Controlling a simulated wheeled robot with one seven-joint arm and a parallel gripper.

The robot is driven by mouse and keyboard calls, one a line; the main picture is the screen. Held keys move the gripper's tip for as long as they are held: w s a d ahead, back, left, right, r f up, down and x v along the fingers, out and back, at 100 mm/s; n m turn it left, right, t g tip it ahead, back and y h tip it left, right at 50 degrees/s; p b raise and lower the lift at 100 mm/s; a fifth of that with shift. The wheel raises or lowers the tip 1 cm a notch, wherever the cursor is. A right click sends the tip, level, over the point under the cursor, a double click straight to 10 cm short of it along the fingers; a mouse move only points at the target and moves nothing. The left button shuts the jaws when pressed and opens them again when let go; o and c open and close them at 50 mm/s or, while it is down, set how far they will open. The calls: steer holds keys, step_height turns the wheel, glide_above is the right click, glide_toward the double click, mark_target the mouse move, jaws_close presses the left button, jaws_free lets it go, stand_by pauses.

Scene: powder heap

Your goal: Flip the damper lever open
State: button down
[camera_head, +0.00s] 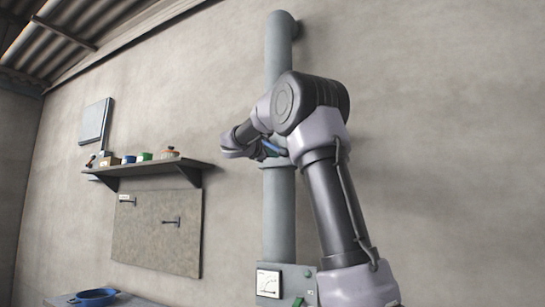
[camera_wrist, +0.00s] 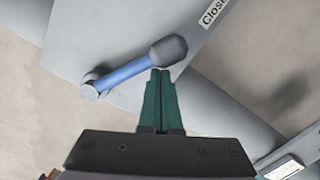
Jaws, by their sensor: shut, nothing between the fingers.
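The damper lever is a blue bar (camera_wrist: 125,74) with a dark grey knob (camera_wrist: 168,50) at one end and a light round pivot (camera_wrist: 89,91) at the other. It is mounted on a pale grey plate (camera_wrist: 85,40) on the duct, and a label reading "Close", cut off by the frame edge (camera_wrist: 213,12), is at the upper right. My gripper (camera_wrist: 160,72) has its green fingers shut together and empty. The tips appear right beside the knob's lower edge; I cannot tell whether they touch. In the head view, a bit of blue (camera_head: 272,148) shows by my wrist, and my fingers are hidden.
The vertical grey duct (camera_head: 279,215) runs up the wall behind my arm. A panel with a gauge (camera_head: 269,284) is below. At left are a shelf (camera_head: 150,168) with small containers, a pegboard (camera_head: 155,240) and a blue pan (camera_head: 94,297). The right wall is bare.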

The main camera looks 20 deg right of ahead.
steer(key=shift+s+d+r+n, duration=0.1)
steer(key=shift+s+r+n, duration=0.1)
steer(key=shift+n, duration=0.1)
step_height(320, 180, up, 9)
steer(key=s+d+n+t, duration=0.1)
steer(key=n, duration=0.9)
steer(key=shift+s, duration=0.2)
steer(key=shift+d+r, duration=0.1)
steer(key=shift+r, duration=0.1)
stand_by(0.3)
